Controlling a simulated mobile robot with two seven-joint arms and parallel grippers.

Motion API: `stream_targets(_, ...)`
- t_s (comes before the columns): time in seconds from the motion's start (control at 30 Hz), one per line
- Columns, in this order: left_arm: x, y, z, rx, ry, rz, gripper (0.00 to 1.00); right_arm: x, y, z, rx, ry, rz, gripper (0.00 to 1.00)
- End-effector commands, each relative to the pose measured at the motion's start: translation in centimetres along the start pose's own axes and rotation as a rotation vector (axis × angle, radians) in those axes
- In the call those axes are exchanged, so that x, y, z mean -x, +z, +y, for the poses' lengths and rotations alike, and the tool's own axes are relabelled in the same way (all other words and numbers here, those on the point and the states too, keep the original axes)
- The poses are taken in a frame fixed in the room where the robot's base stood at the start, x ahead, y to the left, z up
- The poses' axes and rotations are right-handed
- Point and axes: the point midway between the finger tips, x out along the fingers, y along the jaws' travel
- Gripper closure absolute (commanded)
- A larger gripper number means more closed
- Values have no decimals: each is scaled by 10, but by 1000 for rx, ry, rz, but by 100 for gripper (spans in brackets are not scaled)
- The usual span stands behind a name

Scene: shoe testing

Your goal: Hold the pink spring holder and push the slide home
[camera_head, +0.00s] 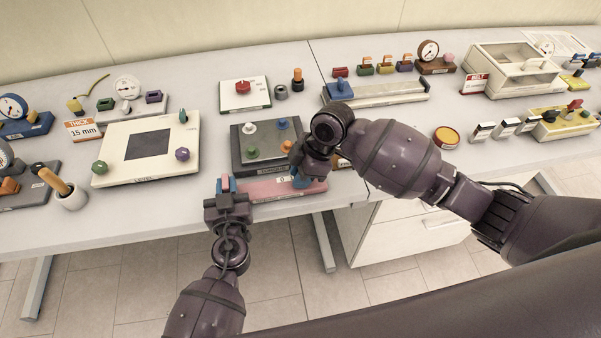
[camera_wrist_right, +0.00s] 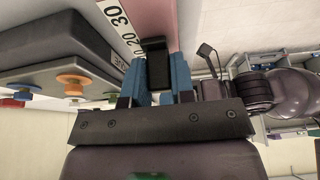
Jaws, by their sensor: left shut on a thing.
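The pink spring holder (camera_head: 262,190) lies along the table's front edge, with a white number scale that also shows in the right wrist view (camera_wrist_right: 118,18). My left gripper (camera_head: 229,184) is shut on a pink part at the holder's left end. My right gripper (camera_head: 304,179) is at the holder's right part, its fingers pointing down. In the right wrist view, its blue fingers (camera_wrist_right: 158,80) stand apart on either side of a dark block (camera_wrist_right: 154,62) at the pink strip, seemingly the slide. I cannot tell whether they grip it. In the head view, my right wrist hides part of the holder.
A dark box with coloured knobs (camera_head: 242,160) stands right behind the holder. A cream level plate (camera_head: 110,160) is to the left, beside a cup with an orange handle (camera_head: 71,199). A blue-handled slide fixture (camera_head: 385,94) is behind my right arm. A drawer unit (camera_head: 410,228) is below the table.

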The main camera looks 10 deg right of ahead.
Motion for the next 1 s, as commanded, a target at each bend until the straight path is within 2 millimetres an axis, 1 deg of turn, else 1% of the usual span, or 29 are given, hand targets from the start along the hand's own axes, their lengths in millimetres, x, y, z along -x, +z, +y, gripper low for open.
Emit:
stream_targets(0.03,0,0,0,0,0,1,100,0,0,0,0,0,0,94)
stream_targets(0.07,0,0,0,0,0,1,100,0,0,0,0,0,0,99)
stream_targets(0.1,0,0,0,0,0,1,100,0,0,0,0,0,0,100)
stream_targets(0.27,0,0,0,0,0,1,100,0,-1,0,0,0,0,100)
stream_targets(0.37,0,0,0,0,0,1,100,-2,-8,0,2,0,1,100)
stream_targets(0.5,0,0,1,0,2,1,100,-11,-29,0,3,-2,3,100)
stream_targets(0.6,0,0,1,0,2,1,100,-16,-41,0,3,-1,1,100)
stream_targets(0.87,0,0,3,0,6,1,100,-17,-43,-1,2,-1,3,100)
stream_targets(0.9,0,-1,3,0,6,1,100,-17,-43,-1,3,-1,3,72)
stream_targets(0.97,0,0,2,1,5,1,100,-17,-43,-1,3,-1,3,63)
stream_targets(1.0,0,0,2,0,4,1,100,-17,-43,-1,2,-1,3,57)
